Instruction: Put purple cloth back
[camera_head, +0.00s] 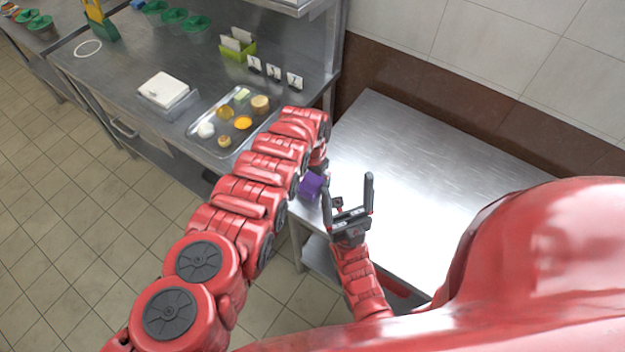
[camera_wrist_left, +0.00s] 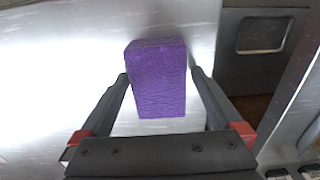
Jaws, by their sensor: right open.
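The purple cloth (camera_wrist_left: 158,85) is a thick, textured block between my left gripper's fingertips in the left wrist view. In the head view the purple cloth (camera_head: 311,187) shows beside the end of my left arm, at the left edge of the right-hand metal table (camera_head: 430,190). The arm hides the left fingers there. I cannot tell whether the cloth touches the table. My right gripper (camera_head: 348,188) is open and empty, pointing up just right of the cloth.
A metal counter (camera_head: 120,75) at the left holds a tray (camera_head: 197,129) of small food dishes, a white square item (camera_head: 164,89), a green card box (camera_head: 238,46) and green cups (camera_head: 174,16). The right-hand table top is bare, against a tiled wall.

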